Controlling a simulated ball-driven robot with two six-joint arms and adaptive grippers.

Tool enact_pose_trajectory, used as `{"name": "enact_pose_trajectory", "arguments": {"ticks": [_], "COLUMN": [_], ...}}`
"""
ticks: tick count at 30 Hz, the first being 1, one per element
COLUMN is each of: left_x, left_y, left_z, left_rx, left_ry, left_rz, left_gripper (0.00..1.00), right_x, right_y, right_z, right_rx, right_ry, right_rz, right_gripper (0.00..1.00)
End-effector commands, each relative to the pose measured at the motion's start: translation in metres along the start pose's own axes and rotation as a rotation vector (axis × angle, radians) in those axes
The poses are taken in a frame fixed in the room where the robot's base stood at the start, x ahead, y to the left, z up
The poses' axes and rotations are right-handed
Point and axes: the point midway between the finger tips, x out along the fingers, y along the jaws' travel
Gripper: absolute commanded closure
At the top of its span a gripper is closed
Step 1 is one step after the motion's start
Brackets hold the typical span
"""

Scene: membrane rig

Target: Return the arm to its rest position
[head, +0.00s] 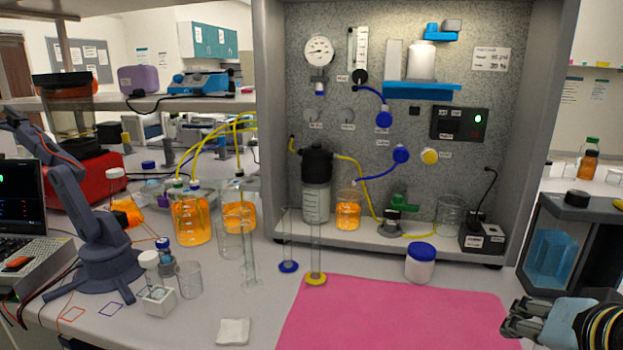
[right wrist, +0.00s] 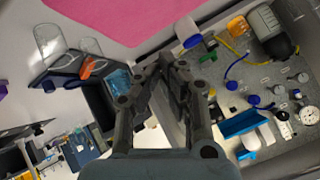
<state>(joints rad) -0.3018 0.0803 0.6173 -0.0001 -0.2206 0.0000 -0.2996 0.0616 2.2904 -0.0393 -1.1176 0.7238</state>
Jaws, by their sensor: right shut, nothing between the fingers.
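My right gripper (head: 510,319) shows at the lower right corner of the head view, beside the right edge of the pink mat (head: 395,315). It is shut and holds nothing. In the right wrist view its fingers (right wrist: 174,62) meet in the middle, with the mat's edge at the top and the panel rig at the right. My left gripper does not show in either view.
The rig panel (head: 395,190) with gauge, valves and tubing stands behind the mat. A white jar with a blue lid (head: 420,264) stands at the mat's back edge. A dark open-fronted box (head: 570,245) is near my right gripper. Glassware and a small bench arm (head: 100,235) fill the left.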

Motion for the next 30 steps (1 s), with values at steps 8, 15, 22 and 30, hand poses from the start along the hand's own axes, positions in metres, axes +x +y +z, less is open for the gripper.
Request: {"name": "enact_pose_trajectory", "arguments": {"ticks": [8, 15, 22, 30], "left_x": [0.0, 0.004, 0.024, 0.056], "left_y": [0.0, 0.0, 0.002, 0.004], "left_z": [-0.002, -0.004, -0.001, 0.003], "left_rx": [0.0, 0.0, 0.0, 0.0], "left_ry": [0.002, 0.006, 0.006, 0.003], "left_rz": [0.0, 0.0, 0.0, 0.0], "left_gripper": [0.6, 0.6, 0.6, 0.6], "right_x": [-0.055, -0.089, -0.021, 0.068], "right_y": [0.071, 0.115, 0.153, 0.23], "right_z": [0.08, 0.129, 0.175, 0.266], "right_rx": [-0.482, -0.769, -0.754, -0.739], "right_ry": [-0.321, -0.556, -0.578, -0.625], "right_rz": [0.151, 0.174, 0.187, 0.208], "right_gripper": [1.0, 1.0, 1.0, 1.0]}}
